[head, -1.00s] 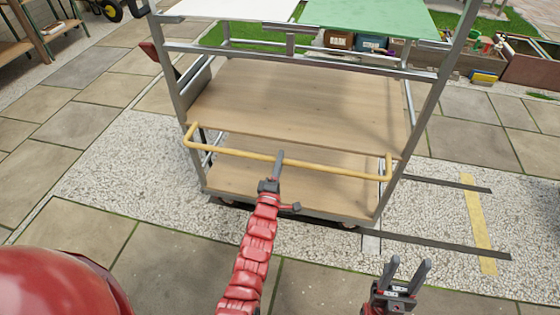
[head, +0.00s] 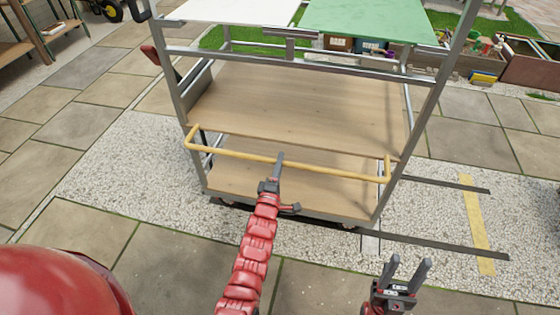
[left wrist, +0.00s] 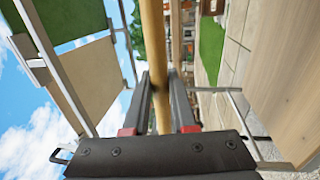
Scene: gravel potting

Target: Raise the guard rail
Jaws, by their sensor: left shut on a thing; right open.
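The guard rail is a yellow bar (head: 230,153) with bent ends, across the front of a grey metal cart (head: 436,105). In the head view it hangs low, just below the middle wooden shelf (head: 300,108) and above the bottom shelf (head: 270,185). My left gripper (head: 279,160) is shut on the rail near its middle. In the left wrist view the rail (left wrist: 153,40) runs between the two fingers. My right gripper (head: 407,268) is open and empty, low at the right, apart from the cart.
The cart top holds a white panel (head: 240,10) and a green panel (head: 365,18). Dark strips (head: 440,246) and a yellow strip (head: 478,225) lie on the gravel at right. Planters (head: 520,68) stand at back right. Paving in front is clear.

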